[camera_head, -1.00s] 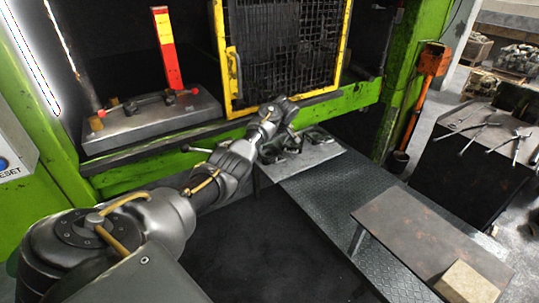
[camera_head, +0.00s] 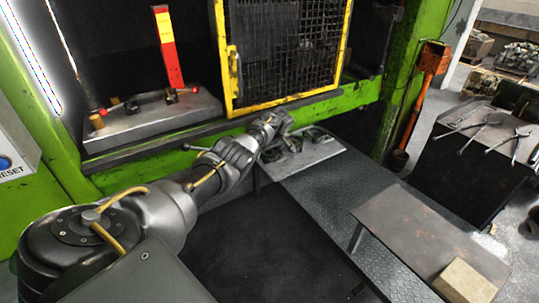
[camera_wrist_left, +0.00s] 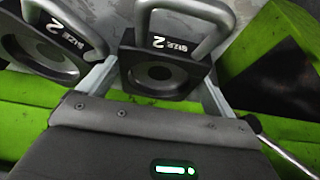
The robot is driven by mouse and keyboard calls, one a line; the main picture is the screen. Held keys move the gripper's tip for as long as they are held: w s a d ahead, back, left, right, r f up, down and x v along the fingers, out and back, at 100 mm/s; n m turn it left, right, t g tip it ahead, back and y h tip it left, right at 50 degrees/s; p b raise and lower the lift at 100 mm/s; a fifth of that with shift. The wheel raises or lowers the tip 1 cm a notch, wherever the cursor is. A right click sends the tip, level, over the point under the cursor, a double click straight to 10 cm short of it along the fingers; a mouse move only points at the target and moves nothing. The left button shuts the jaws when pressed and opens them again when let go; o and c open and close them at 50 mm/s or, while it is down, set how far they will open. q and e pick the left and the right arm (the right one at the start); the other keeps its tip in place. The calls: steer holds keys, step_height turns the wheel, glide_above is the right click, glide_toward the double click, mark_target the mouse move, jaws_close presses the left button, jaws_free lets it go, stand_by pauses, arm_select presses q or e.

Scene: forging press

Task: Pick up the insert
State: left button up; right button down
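Dark square inserts with round holes and grey loop handles sit on a grey metal plate (camera_head: 325,152) below the press in the head view; the arm partly hides them. In the left wrist view, one insert (camera_wrist_left: 158,75) marked with a 2 lies between the spread fingers of my left gripper (camera_wrist_left: 155,68). A second similar insert (camera_wrist_left: 45,45) is to its left, just outside the left finger. My left gripper also shows in the head view (camera_head: 272,132), low over the plate. It is open; finger contact cannot be made out. My right gripper is out of view.
The green press frame (camera_head: 360,95) and yellow mesh guard (camera_head: 232,70) stand close behind the gripper. A low table (camera_head: 420,235) with a tan block (camera_head: 468,283) is at lower right. Tongs (camera_head: 475,125) lie on a dark bench at right.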

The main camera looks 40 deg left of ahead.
arm_select(q)
steer(key=c, duration=1.7)
steer(key=shift+w, duration=0.1)
steer(key=shift+r, duration=0.1)
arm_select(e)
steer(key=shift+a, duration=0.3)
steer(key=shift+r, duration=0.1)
